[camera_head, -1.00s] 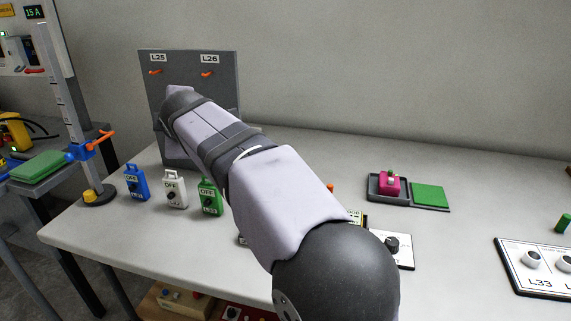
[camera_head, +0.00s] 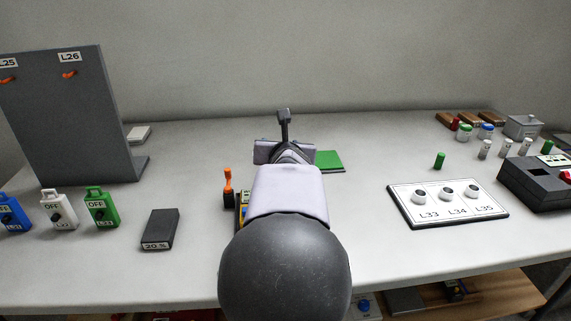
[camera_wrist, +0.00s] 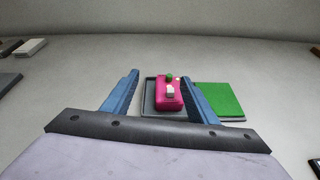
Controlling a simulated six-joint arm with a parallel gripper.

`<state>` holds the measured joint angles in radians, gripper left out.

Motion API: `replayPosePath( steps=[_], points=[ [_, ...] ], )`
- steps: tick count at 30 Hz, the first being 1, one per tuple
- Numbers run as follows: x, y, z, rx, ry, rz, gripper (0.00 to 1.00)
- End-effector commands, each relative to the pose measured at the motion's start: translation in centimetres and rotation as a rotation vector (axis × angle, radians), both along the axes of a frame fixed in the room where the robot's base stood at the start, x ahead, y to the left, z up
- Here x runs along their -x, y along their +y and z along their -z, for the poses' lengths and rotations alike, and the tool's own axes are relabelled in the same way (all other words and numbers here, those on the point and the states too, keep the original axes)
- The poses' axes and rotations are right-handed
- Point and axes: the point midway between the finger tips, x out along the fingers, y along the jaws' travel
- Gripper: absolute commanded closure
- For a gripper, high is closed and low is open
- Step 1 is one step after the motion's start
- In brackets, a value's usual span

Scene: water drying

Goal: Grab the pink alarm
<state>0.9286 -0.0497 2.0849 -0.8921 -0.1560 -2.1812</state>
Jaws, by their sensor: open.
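The pink alarm (camera_wrist: 168,95) is a small pink block with a green knob and a white piece on top. In the wrist view it sits in a dark grey tray (camera_wrist: 149,97), which adjoins a green pad (camera_wrist: 218,98). My gripper (camera_wrist: 160,88) is open, its two blue fingers to the left and right of the alarm in the picture. Whether the fingers are level with the alarm or short of it, I cannot tell. In the head view my arm hides the alarm and the tray; part of the green pad (camera_head: 330,161) shows beyond it.
An orange-handled lever (camera_head: 228,187) stands just left of my arm. A white panel with knobs (camera_head: 448,204) lies to the right. Several switch boxes, such as the green one (camera_head: 101,207), and a grey upright panel (camera_head: 70,120) stand at the left.

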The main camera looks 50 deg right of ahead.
Motion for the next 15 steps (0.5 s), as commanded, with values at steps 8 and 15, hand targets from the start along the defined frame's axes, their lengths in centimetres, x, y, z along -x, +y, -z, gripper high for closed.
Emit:
replayPosePath(
  steps=[8,15],
  points=[
    [2.7,0.0,3.4,0.059,0.101,-0.059,0.47],
    [2.1,-0.5,3.9,0.057,0.102,-0.06,0.47]
  ],
)
